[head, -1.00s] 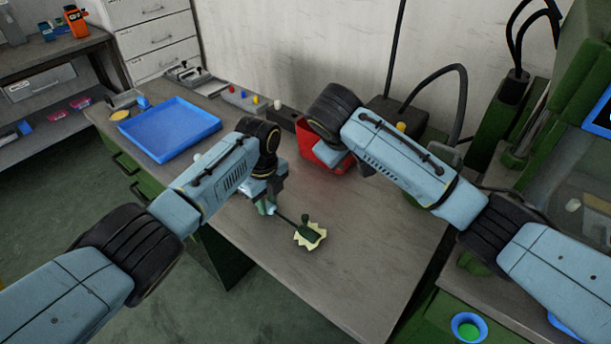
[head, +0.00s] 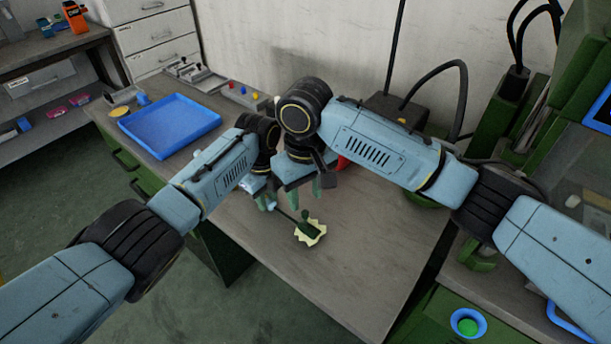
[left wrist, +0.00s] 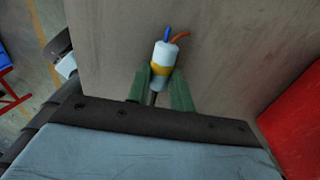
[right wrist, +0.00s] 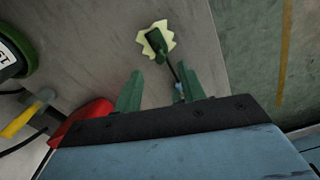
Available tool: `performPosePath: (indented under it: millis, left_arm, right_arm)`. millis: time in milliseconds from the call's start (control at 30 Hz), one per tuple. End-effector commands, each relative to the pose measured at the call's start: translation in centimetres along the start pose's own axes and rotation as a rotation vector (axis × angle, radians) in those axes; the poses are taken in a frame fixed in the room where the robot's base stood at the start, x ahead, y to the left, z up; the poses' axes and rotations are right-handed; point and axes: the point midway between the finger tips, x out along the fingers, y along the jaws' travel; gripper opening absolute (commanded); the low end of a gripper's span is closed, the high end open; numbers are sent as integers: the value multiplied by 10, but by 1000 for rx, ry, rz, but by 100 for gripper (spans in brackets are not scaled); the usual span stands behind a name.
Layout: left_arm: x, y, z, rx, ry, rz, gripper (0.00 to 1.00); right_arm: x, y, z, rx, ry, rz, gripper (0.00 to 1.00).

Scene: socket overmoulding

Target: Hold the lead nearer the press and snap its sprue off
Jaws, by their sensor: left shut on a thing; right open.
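My left gripper (head: 265,201) is shut on the lead's dark cable (head: 286,214), low over the bench. In the left wrist view its fingers (left wrist: 160,90) pinch the lead beside a white end (left wrist: 166,57) with a yellow band and blue and orange wires. At the cable's other end, a dark green moulded piece (head: 306,226) with a pale jagged rim (head: 318,238) shows over the bench; it also shows in the right wrist view (right wrist: 155,45). I cannot tell which part is the sprue. My right gripper (head: 305,192) is open and empty, with the moulded piece beyond its fingers (right wrist: 160,88).
A blue tray (head: 172,128) lies at the bench's far left. A red bin (head: 343,162) is mostly hidden behind my right arm. A green round container (head: 428,201) stands behind that arm. The green press is at the right. The bench front (head: 370,270) is clear.

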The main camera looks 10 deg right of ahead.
Motion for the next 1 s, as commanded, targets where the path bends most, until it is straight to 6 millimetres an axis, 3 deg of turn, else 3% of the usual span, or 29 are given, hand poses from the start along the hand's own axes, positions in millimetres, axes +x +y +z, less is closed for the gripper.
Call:
performPosePath:
  millis: [100, 300, 500, 800, 1000]
  left_arm:
    - [0, 0, 0, 0, 0, 0, 0]
    - [0, 0, 0, 0, 0, 0, 0]
    - [0, 0, 0, 0, 0, 0, 0]
    - [0, 0, 0, 0, 0, 0, 0]
    - [0, 0, 0, 0, 0, 0, 0]
  right_arm:
    - [25, 0, 1, 1, -4, 0, 40]
    - [55, 1, 0, 1, -1, 0, 40]
    - [69, 0, 0, 0, 1, 0, 40]
    - [70, 0, 0, -1, 1, 0, 40]
    - [70, 0, 0, -1, 1, 0, 14]
